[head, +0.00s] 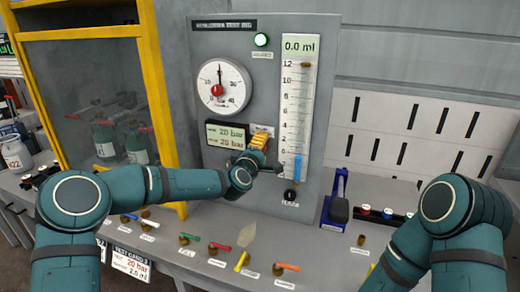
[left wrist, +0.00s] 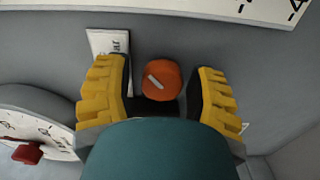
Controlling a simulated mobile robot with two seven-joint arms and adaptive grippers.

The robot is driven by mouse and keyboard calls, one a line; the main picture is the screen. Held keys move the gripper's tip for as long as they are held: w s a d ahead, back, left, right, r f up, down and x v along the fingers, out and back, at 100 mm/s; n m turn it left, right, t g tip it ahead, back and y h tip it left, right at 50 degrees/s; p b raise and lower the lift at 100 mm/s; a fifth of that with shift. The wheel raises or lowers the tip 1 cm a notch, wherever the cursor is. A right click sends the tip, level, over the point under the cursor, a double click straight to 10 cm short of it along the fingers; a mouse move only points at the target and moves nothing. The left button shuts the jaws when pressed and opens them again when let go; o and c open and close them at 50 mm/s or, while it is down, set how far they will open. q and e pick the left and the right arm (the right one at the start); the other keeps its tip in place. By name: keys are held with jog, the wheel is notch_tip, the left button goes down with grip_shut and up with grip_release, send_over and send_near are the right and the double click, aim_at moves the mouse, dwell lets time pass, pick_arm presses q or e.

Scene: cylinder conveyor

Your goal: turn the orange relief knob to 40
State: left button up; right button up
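The orange relief knob (left wrist: 166,76), with a pale diagonal mark on its face, shows in the left wrist view. My left gripper (left wrist: 162,88) is open, with one yellow finger on each side of the knob and visible gaps between. In the head view my left gripper (head: 258,142) is at the grey test panel (head: 208,150) and the knob is hidden by it. The display (head: 227,134) beside it reads 20 bar on both lines. The round gauge (head: 222,86) has its needle pointing up near 20. My right arm shows at the right; its gripper is out of view.
A graduated tube (head: 298,110) with a blue lower part stands right of the knob. A green lamp (head: 261,40) is lit above. Several coloured lever valves (head: 220,246) line the bench below. A yellow-framed cabinet (head: 155,90) stands at left.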

pick_arm(q)
jog(key=shift+a+f, duration=0.1)
jog(key=shift+a, duration=0.1)
jog(key=v, duration=1.2)
jog(key=shift+d, duration=0.1)
